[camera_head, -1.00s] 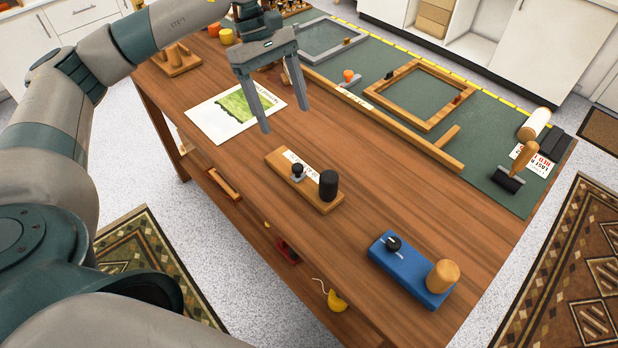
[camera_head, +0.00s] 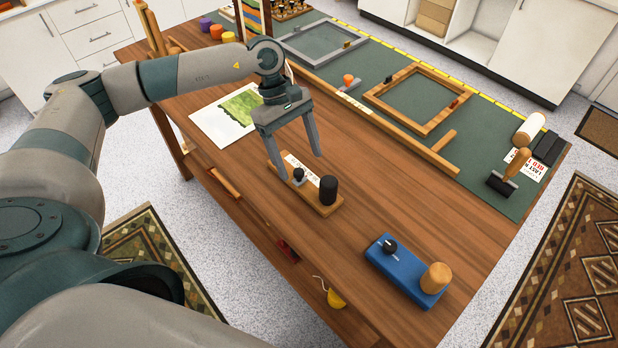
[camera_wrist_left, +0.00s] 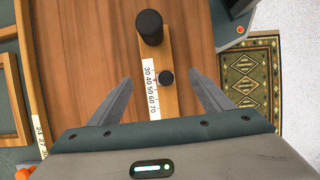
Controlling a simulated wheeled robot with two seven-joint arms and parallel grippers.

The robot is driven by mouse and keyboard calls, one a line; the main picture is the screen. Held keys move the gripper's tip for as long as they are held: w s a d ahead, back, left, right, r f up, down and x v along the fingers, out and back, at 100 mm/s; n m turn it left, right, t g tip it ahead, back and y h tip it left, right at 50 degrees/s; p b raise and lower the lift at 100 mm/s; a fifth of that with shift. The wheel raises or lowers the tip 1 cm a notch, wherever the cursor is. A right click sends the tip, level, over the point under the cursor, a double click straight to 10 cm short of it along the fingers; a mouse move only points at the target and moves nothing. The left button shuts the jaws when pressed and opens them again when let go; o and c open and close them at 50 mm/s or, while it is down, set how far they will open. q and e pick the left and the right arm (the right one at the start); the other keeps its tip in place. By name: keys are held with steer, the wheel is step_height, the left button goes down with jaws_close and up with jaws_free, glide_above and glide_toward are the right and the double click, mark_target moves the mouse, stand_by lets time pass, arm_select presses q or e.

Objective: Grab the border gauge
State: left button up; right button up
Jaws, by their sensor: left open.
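The border gauge (camera_head: 311,197) is a narrow wooden block on the tabletop with a white numbered scale, a small dark knob and an upright black cylinder at its near right end. In the left wrist view the gauge (camera_wrist_left: 172,66) runs up the middle, its scale reading from 30 to 70. My left gripper (camera_head: 301,167) is open and empty, pointing down above the knob end. In the wrist view its fingers (camera_wrist_left: 162,79) stand on either side of the block, apart from it. My right gripper is out of view.
A blue block (camera_head: 398,273) with a black knob and wooden cylinder sits to the right. A green mat (camera_head: 470,178) holds a wooden frame (camera_head: 426,122), a grey frame (camera_head: 340,55) and a long wooden rail. A green print (camera_head: 222,118) lies behind the gripper.

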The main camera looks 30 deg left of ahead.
mark_target(309, 183)
arm_select(q)
steer(key=shift+x, duration=0.85)
steer(key=shift+p+x, duration=0.9)
steer(key=shift+p, duration=0.2)
steer(key=p+x, duration=0.1)
steer(key=x, duration=0.1)
steer(key=shift+w+f, duration=0.2)
steer(key=shift+f, duration=0.2)
steer(key=shift+d+f, duration=0.15)
steer(key=shift+f, duration=0.2)
steer(key=shift+c, duration=0.6)
steer(key=shift+r, duration=0.1)
steer(key=c, duration=1.3)
steer(key=shift+c, duration=0.2)
